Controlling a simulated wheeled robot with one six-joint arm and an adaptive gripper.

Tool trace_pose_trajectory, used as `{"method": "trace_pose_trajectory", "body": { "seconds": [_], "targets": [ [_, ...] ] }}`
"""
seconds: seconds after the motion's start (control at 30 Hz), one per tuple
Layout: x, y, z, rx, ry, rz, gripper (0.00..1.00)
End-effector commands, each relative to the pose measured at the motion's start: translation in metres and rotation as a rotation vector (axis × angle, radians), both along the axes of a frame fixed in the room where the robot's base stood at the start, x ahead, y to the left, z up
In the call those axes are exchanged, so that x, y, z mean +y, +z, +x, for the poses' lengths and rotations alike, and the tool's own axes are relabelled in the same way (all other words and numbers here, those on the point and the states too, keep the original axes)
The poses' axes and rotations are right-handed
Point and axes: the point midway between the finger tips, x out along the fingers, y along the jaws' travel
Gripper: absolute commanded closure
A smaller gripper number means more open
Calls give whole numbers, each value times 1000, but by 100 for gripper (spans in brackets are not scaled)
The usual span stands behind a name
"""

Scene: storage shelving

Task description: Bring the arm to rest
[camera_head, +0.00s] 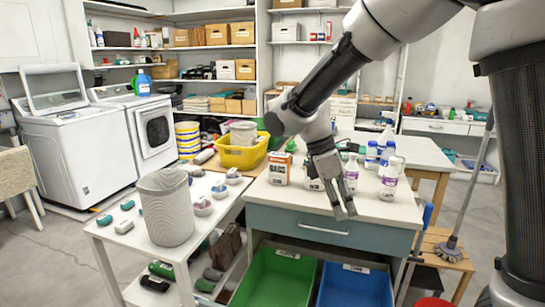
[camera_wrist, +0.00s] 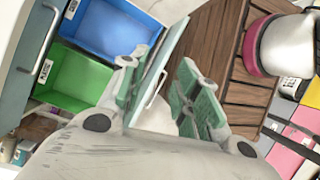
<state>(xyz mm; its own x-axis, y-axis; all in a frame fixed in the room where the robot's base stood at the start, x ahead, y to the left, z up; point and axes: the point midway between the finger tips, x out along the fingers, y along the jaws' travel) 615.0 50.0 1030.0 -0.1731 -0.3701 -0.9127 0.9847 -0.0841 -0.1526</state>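My gripper (camera_head: 344,212) hangs in front of the white-topped counter (camera_head: 285,196), by the blue-grey drawer front (camera_head: 325,228), with its fingers pointing down. In the wrist view, the two green-padded fingers (camera_wrist: 160,84) stand apart with nothing held between them. A drawer edge with a pale handle shows behind the gap. My arm reaches in from the upper right of the head view.
A green bin (camera_head: 272,280) and a blue bin (camera_head: 354,287) sit below the drawer. Spray bottles (camera_head: 391,180) and a box (camera_head: 279,168) stand on the counter near my gripper. A grey basket (camera_head: 166,210) stands on the white table at left.

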Motion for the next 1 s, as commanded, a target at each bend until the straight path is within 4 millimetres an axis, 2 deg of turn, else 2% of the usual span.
{"method": "trace_pose_trajectory", "body": {
  "seconds": [0.03,0.2,0.4,0.53,0.67,1.0],
  "targets": [
    [-27,19,-6,-68,-122,43,68],
    [-99,61,-40,-277,-538,168,68],
    [-163,87,-98,-513,-1016,309,68],
    [-186,91,-130,-631,-1260,385,68],
    [-196,91,-149,-702,-1408,434,68],
    [-200,90,-155,-731,-1470,455,68]
  ]
}}
